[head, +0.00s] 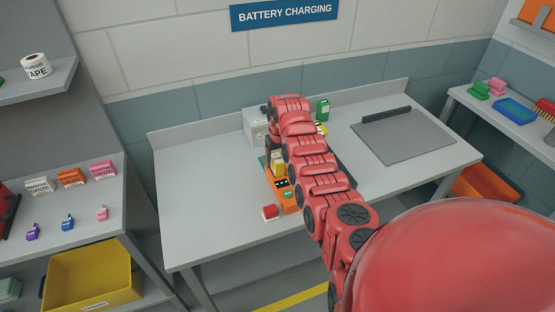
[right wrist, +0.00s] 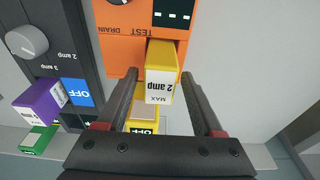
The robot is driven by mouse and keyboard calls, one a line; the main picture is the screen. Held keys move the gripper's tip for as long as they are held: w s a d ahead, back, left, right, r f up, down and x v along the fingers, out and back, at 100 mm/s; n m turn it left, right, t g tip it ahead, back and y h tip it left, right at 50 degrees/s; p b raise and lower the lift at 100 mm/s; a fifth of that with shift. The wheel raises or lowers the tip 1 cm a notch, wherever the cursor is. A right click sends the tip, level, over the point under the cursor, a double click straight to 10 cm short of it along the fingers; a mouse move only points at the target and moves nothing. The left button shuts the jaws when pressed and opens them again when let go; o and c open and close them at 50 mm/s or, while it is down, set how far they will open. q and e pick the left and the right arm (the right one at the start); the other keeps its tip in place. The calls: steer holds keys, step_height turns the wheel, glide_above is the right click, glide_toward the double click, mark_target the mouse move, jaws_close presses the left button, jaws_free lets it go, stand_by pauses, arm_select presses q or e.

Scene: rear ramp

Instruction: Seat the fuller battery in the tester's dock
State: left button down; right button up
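The orange tester (head: 284,201) stands on the grey bench, and its "TEST DRAIN" face (right wrist: 118,35) tops the right wrist view. A yellow battery (right wrist: 160,60) with a white "MAX 2 amp" label stands at the tester; it also shows in the head view (head: 278,158). I cannot tell how deeply it sits in any dock. My right gripper (right wrist: 161,76) has its fingers on either side of this battery, apart, with slim gaps seeming to show. A purple battery (right wrist: 38,104) is at a dark charger (right wrist: 52,50). My left gripper is out of view.
A green block (right wrist: 38,139) and another yellow block (right wrist: 143,112) are close to my right fingers. A grey plate (head: 405,140) lies to the right. The bench's left part is clear.

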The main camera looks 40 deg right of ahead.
steer(key=shift+o, duration=0.6)
steer(key=shift+r, duration=0.1)
steer(key=shift+r, duration=0.3)
steer(key=r, duration=0.1)
steer(key=r+b, duration=0.1)
steer(key=r, duration=0.1)
steer(key=r+b, duration=0.1)
steer(key=shift+s+r, duration=0.2)
steer(key=shift+s, duration=0.1)
step_height(320, 180, up, 12)
steer(key=s, duration=0.2)
steer(key=shift+a+p, duration=0.3)
steer(key=shift+p, duration=0.15)
